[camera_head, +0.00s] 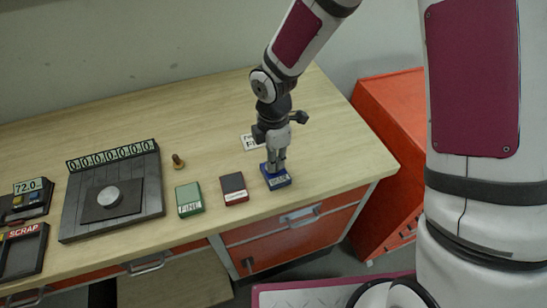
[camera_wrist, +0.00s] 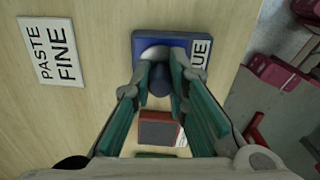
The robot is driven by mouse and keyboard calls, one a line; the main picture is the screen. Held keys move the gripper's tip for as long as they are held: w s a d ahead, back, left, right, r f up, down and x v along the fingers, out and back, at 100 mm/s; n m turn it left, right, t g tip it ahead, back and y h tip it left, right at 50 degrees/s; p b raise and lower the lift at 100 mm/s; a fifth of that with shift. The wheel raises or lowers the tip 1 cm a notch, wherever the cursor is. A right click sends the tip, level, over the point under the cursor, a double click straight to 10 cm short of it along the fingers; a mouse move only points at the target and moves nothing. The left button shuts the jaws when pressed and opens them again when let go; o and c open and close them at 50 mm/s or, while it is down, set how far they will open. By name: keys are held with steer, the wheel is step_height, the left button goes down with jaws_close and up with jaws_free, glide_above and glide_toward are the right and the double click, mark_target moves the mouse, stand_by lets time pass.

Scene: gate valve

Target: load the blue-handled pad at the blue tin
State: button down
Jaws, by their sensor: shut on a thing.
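The blue tin (camera_head: 278,181) stands near the right front of the table, and its label is partly hidden. In the wrist view the blue tin (camera_wrist: 143,42) lies under my fingertips, with part of a label reading "UE" at its right. My gripper (camera_head: 275,165) points down just over the tin. In the wrist view my gripper (camera_wrist: 160,76) is closed around the blue handle (camera_wrist: 160,88) of the pad. A pale round part of the pad (camera_wrist: 153,53) shows over the tin. I cannot tell whether the pad touches the tin's contents.
A dark red tin (camera_head: 233,183) and a green tin (camera_head: 189,207) stand to the left. A small brown knob (camera_head: 178,162), a dark plate with a silver disc (camera_head: 109,197), a scale (camera_head: 30,194) and a scrap tray (camera_head: 22,252) lie farther left. A "PASTE FINE" card (camera_wrist: 53,51) lies nearby.

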stand_by(0.3)
steer(key=shift+r+p, duration=1.25)
steer(key=shift+r, duration=2.2)
